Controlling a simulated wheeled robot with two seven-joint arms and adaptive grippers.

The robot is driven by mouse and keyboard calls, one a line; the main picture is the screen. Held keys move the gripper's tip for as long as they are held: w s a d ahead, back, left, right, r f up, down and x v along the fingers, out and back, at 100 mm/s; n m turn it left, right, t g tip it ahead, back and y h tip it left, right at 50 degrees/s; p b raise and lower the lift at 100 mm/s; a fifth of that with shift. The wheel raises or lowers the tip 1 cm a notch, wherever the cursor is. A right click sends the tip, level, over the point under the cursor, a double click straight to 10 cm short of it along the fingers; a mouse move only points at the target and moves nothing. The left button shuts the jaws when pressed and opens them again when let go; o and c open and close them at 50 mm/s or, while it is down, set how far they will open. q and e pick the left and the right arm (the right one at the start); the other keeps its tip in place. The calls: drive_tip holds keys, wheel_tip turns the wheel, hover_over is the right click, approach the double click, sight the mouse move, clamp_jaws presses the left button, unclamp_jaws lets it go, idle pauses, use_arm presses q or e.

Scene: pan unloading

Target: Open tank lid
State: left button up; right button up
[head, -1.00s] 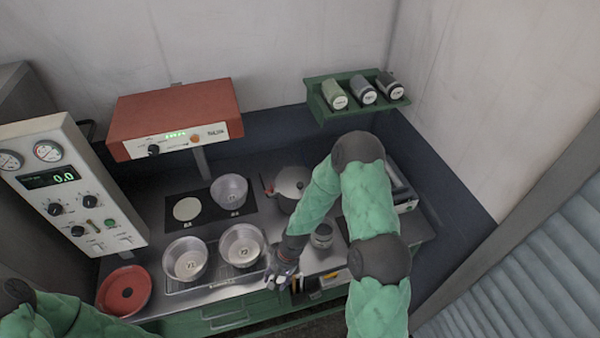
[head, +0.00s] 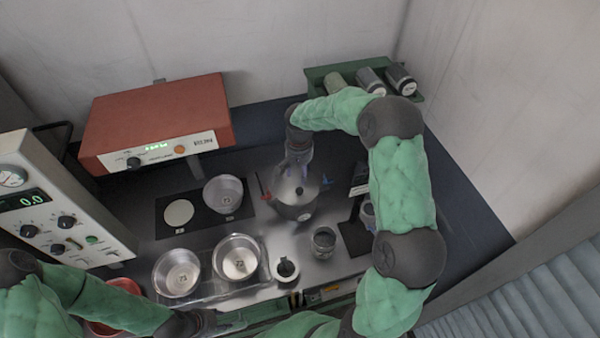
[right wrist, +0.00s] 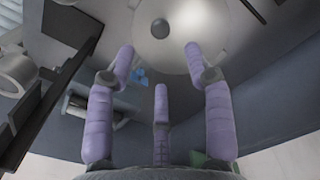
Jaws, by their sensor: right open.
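The tank is a rounded grey metal pot (head: 292,212) on the counter, right of the black hotplate. Its domed lid (right wrist: 185,45) sits on it, with a dark round knob (right wrist: 160,28) on top. My right gripper (head: 299,172) is above the tank, pointing down at the lid. In the right wrist view its purple fingers (right wrist: 160,62) are spread and empty, with the knob beyond the fingertips. In the head view the fingers partly hide the lid. My left gripper (head: 218,322) is low at the front edge of the counter, and its fingers are unclear.
Two metal pans (head: 178,273) (head: 236,258) sit on a wire tray left of the tank. Another pan (head: 223,195) is on the hotplate. A small cup (head: 286,268) and a jar (head: 323,242) stand in front of the tank. A red box (head: 155,115) overhangs the back left.

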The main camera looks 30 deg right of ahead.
sight(300, 190)
wheel_tip(300, 190, down, 9)
drive_tip(key=shift+f+p, duration=0.1)
drive_tip(key=shift+p, duration=0.75)
drive_tip(key=shift+d+f, duration=0.1)
drive_tip(key=shift+f, duration=0.3)
clamp_jaws()
